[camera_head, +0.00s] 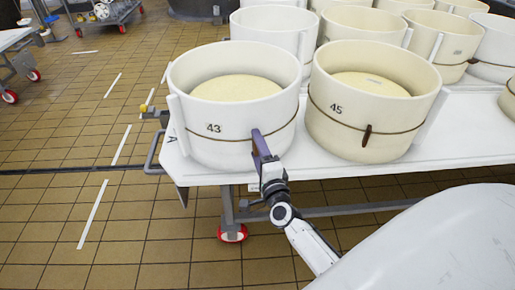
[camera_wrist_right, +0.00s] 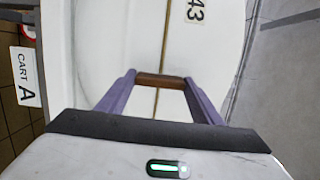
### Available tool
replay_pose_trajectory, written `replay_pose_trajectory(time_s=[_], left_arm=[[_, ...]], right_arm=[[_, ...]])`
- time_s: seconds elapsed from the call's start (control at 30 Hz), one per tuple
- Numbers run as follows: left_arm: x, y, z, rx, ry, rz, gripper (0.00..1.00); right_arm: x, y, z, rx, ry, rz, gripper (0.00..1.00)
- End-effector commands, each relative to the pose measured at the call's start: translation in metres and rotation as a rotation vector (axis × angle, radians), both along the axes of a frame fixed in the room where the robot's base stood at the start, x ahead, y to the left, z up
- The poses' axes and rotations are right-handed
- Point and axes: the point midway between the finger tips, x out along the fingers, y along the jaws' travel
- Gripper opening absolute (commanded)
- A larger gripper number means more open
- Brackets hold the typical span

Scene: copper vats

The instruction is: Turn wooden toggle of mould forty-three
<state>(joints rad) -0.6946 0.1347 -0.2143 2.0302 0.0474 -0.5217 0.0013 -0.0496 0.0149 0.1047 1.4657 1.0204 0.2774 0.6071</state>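Mould 43 (camera_head: 222,125) is a round cream tub with a cheese-like disc inside, standing at the near left corner of the white cart top. A thin brown cord (camera_wrist_right: 164,35) runs around it. The wooden toggle (camera_wrist_right: 160,81) lies across the cord in the right wrist view; in the head view my gripper hides it. My right gripper (camera_head: 258,138), with purple fingers, is at the mould's front wall, right of the number. In the wrist view its fingertips (camera_wrist_right: 160,78) meet the toggle's two ends, with the toggle between them. My left gripper is not in view.
Mould 45 (camera_head: 355,120) stands close to the right, its own dark toggle (camera_head: 367,135) hanging upright on its cord. More moulds stand behind. The cart (camera_head: 455,150) has a metal handle at its left end and a red wheel below.

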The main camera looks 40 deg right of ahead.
Motion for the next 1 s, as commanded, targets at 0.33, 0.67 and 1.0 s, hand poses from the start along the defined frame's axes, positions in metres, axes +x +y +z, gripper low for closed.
replay_pose_trajectory(time_s=[0.33, 0.67, 1.0], left_arm=[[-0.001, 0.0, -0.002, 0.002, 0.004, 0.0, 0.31], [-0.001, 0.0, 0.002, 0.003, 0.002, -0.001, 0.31], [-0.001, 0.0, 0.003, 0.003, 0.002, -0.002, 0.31]], right_arm=[[0.0, 0.0, 0.0, -0.002, 0.001, 0.0, 0.77], [-0.037, 0.013, -0.001, -0.002, 0.005, 0.0, 0.77], [-0.09, 0.032, -0.001, -0.001, 0.003, 0.0, 0.77]])
